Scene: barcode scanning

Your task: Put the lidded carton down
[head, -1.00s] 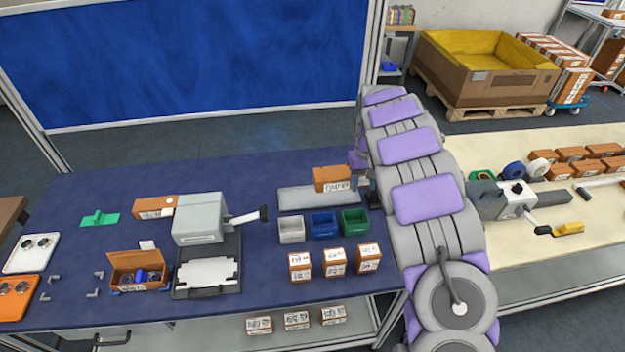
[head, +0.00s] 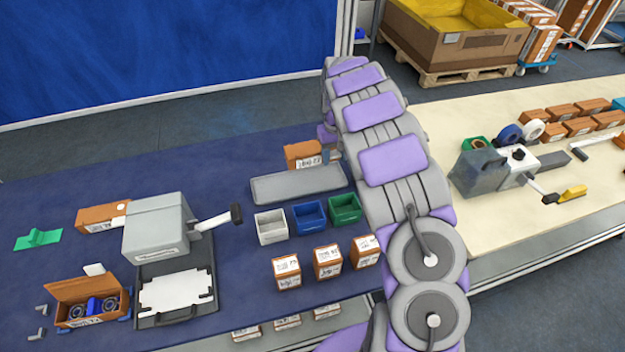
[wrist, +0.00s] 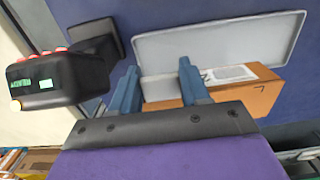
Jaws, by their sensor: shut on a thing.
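The lidded carton (head: 303,154), brown with a white label, is by the back edge of a grey tray (head: 300,187) on the blue table. My gripper (head: 331,156) is at its right end, partly hidden by my arm. In the wrist view, my gripper's two blue-grey fingers (wrist: 157,88) are shut on the carton (wrist: 245,95), which extends to the right from between them. The carton overlaps the lower edge of the tray (wrist: 220,42) there. I cannot tell whether the carton touches the table or is slightly above it.
Grey, blue and green bins (head: 311,214) stand in front of the tray, with small cartons (head: 328,262) nearer. A grey machine (head: 158,230) is to the left. A black device with a display (wrist: 60,80) stands left of my gripper in the wrist view. Blue table behind the carton is clear.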

